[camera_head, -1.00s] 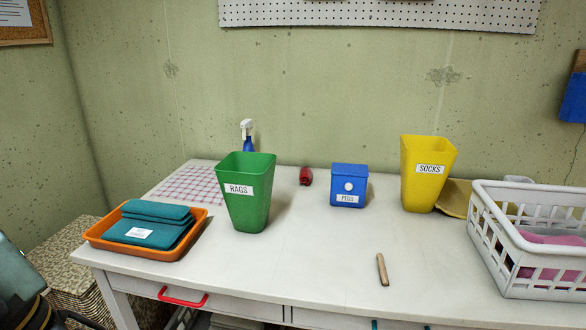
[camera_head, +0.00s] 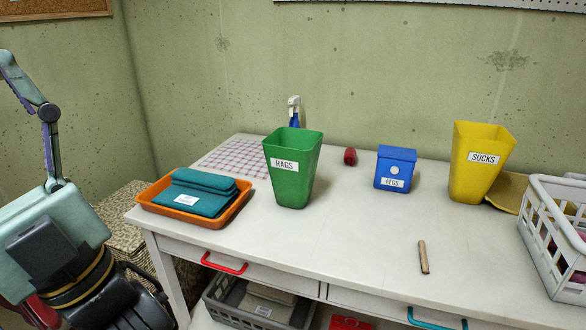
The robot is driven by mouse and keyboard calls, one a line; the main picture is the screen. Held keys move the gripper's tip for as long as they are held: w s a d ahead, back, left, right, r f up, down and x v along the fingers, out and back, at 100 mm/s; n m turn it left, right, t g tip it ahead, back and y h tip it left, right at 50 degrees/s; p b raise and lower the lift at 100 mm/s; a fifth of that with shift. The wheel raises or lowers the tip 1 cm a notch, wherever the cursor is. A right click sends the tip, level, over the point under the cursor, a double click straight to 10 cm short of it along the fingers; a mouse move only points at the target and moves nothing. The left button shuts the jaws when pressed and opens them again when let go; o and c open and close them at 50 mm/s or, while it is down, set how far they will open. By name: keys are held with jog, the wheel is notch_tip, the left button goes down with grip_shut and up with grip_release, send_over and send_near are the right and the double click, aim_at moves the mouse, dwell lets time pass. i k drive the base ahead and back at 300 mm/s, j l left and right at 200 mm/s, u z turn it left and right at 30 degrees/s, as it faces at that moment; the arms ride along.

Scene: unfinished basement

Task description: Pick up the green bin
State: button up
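The green bin (camera_head: 293,182) stands upright on the white table, left of the table's middle, with a white label reading RAGS. It is open at the top and I see no contents in it. My arm shows at the left edge of the head view. My gripper (camera_head: 146,312) is partly visible at the bottom left, low and beside the table's left end, well away from the bin. Its fingertips are cut off or hidden, so its opening does not show.
On the white table (camera_head: 350,245) an orange tray (camera_head: 220,219) with teal cloths is left of the bin. A spray bottle (camera_head: 294,108) stands behind it. A blue PEGS box (camera_head: 394,160), yellow SOCKS bin (camera_head: 477,172), wooden stick (camera_head: 423,257) and white basket (camera_head: 543,228) are to the right.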

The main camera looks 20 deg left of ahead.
aim_at(292, 155)
jog(key=i+l+u, duration=0.15)
jog(key=l, duration=0.4)
jog(key=i+l+u, duration=0.15)
jog(key=l, duration=0.4)
jog(key=l+u, duration=0.15)
jog(key=l, duration=0.4)
jog(key=i+l+u, duration=0.1)
jog(key=l, duration=0.45)
jog(key=i+l, duration=0.2)
jog(key=l, duration=0.15)
jog(key=i+l+u, duration=0.15)
jog(key=i+l, duration=0.05)
jog(key=l, duration=0.1)
